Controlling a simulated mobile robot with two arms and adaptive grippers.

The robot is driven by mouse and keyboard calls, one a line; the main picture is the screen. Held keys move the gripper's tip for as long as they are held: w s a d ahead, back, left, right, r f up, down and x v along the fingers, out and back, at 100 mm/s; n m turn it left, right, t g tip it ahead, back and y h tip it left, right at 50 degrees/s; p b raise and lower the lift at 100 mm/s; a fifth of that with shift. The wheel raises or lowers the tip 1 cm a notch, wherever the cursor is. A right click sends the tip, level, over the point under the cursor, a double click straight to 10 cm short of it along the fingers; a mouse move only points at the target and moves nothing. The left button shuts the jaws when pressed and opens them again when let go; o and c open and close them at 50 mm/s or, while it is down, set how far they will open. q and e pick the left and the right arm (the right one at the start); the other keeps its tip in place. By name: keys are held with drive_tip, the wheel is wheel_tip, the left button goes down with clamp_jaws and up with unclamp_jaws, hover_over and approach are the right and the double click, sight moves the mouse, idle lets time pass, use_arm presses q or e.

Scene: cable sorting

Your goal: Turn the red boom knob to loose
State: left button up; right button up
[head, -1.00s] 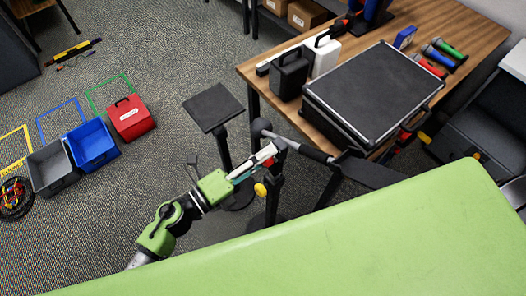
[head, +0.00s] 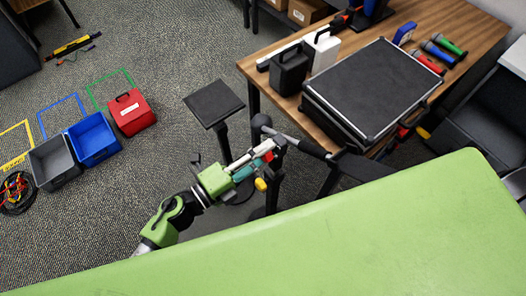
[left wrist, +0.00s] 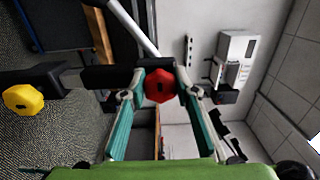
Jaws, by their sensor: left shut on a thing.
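The red boom knob (left wrist: 159,85) is between the fingertips of my left gripper (left wrist: 158,75) in the left wrist view. The gripper is shut on the knob, one finger on each side. In the head view my left gripper (head: 262,155) is at the top of the dark stand (head: 275,185), and a bit of the red knob (head: 268,156) shows at its tips. A yellow knob (head: 260,184) sits lower on the stand, and it also shows in the left wrist view (left wrist: 23,97). My right gripper is not in view.
A wooden table (head: 430,30) at the back right holds a black case (head: 375,85), a black container (head: 289,72) and microphones. A small black platform (head: 213,102) stands left of the stand. Grey (head: 54,163), blue (head: 92,138) and red (head: 131,112) boxes lie on the floor at left.

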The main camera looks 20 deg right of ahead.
use_arm(q)
drive_tip(key=o, duration=1.1)
drive_tip(key=shift+c, duration=0.2)
drive_tip(key=shift+d, duration=0.1)
drive_tip(key=shift+f, duration=0.1)
drive_tip(key=v, duration=0.8)
